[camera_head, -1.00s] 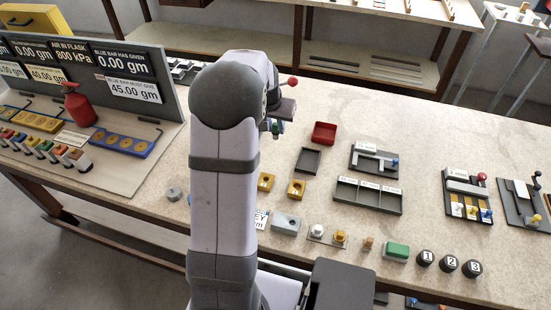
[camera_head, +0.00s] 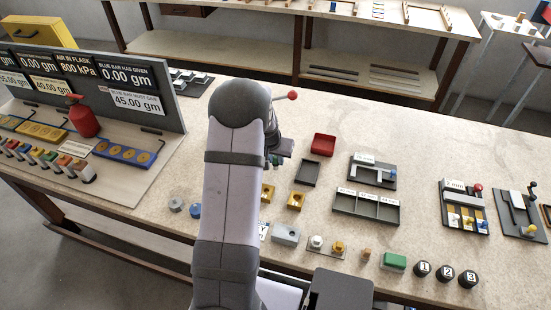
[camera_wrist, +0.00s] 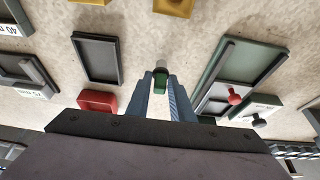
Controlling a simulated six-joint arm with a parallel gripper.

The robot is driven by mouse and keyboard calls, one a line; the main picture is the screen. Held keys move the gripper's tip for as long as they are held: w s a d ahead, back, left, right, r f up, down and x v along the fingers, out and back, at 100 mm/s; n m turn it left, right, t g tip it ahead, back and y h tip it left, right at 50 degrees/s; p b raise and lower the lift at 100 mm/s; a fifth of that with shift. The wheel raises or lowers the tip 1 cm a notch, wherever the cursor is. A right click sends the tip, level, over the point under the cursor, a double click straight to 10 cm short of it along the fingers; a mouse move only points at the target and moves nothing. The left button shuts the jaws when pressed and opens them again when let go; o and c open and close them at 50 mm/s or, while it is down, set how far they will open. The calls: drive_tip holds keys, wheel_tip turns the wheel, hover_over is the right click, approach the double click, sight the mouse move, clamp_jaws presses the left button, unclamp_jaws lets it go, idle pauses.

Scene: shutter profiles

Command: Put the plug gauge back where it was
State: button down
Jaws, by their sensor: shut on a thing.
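The plug gauge (camera_wrist: 160,80) has a green handle and a grey end. My gripper (camera_wrist: 161,92) is shut on the green handle, with one blue-grey finger on each side in the wrist view. The grey end points away from the wrist, over bare tabletop. In the head view my gripper (camera_head: 276,161) is beside my arm, left of the dark open tray, and a bit of green shows there. My arm hides part of the gripper and the table behind it. I cannot tell how high the gauge is above the table.
Near the gripper are a dark empty tray (camera_head: 308,172), a red tray (camera_head: 323,144) and two yellow blocks with holes (camera_head: 296,201).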

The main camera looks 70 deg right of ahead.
drive_tip(key=shift+f, duration=0.4)
drive_tip(key=shift+f, duration=0.2)
drive_tip(key=c, duration=1.6)
unclamp_jaws()
drive_tip(key=shift+o, duration=0.2)
drive_tip(key=shift+r, duration=0.15)
drive_tip(key=shift+r, duration=0.15)
drive_tip(key=b+v, duration=0.2)
drive_tip(key=v, duration=1)
drive_tip(key=shift+b, duration=0.4)
drive_tip(key=shift+a, duration=0.1)
drive_tip(key=shift+w, duration=0.1)
